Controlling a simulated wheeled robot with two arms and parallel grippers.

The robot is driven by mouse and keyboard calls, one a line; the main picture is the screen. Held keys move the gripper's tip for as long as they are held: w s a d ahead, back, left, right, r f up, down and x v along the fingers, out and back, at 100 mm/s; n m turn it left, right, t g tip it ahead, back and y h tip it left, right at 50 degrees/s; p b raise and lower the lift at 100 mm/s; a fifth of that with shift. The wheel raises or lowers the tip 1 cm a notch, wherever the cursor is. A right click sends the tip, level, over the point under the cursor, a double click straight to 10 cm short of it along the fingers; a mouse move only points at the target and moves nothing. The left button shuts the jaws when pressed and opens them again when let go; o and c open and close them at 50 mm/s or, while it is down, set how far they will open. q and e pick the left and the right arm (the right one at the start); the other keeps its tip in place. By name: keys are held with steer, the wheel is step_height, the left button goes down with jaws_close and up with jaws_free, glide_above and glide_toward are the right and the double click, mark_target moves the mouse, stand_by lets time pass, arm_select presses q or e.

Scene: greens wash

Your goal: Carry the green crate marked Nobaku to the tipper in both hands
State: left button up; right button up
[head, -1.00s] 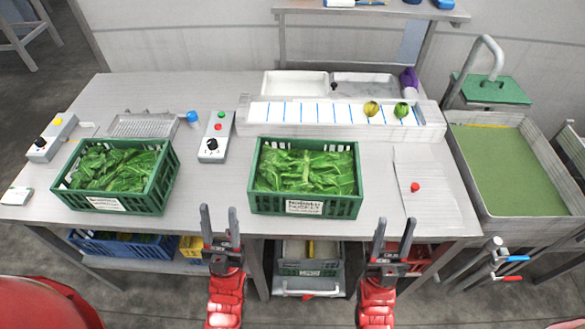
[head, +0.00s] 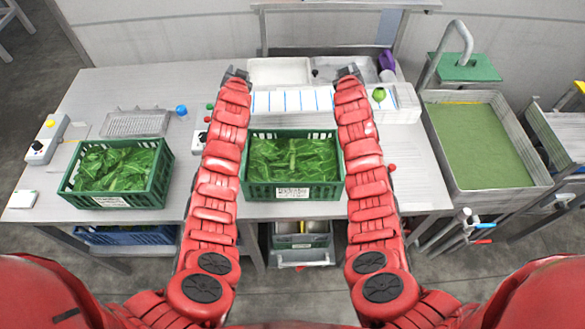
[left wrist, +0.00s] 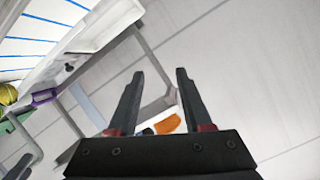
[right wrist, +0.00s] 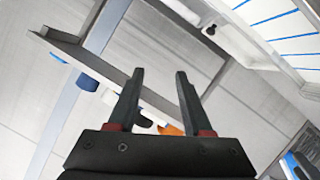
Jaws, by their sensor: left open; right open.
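The green crate (head: 262,192) full of leafy greens stands on the table between my two arms. Its white front label reads like Nobaku. My left gripper (head: 236,73) is beyond the crate's far left side, near the back trays. My right gripper (head: 349,70) is beyond its far right side. Both are past the crate and apart from it. The left wrist view shows my left gripper (left wrist: 155,92) open and empty. The right wrist view shows my right gripper (right wrist: 158,92) open and empty. I cannot tell which thing is the tipper.
A second green crate of greens (head: 160,190) stands at the left, its label unreadable. A white tray (head: 280,72) and a blue-lined board (head: 290,101) lie behind the middle crate. A basin with a green surface (head: 483,140) stands at the right. My arms hide parts of the table.

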arm_select(q)
steer(key=s+d+r+n+g, duration=0.1)
steer(key=s+n+g, duration=0.1)
steer(key=s+g, duration=0.5)
steer(key=s+d+r+n+g+h, duration=0.1)
steer(key=s+n+g, duration=0.1)
steer(key=s+g, duration=0.5)
steer(key=s, duration=0.6)
steer(key=shift+s+r+n, duration=0.15)
steer(key=shift+r+n, duration=0.1)
steer(key=shift+n, duration=0.15)
arm_select(e)
steer(key=s+a+r+m+g+y, duration=0.1)
steer(key=s+m+g, duration=0.3)
steer(key=s+g, duration=1)
steer(key=s+a+r, duration=0.1)
steer(key=s, duration=0.5)
steer(key=shift+s+r+m, duration=0.15)
steer(key=shift+s+m, duration=0.15)
steer(key=shift+m, duration=0.1)
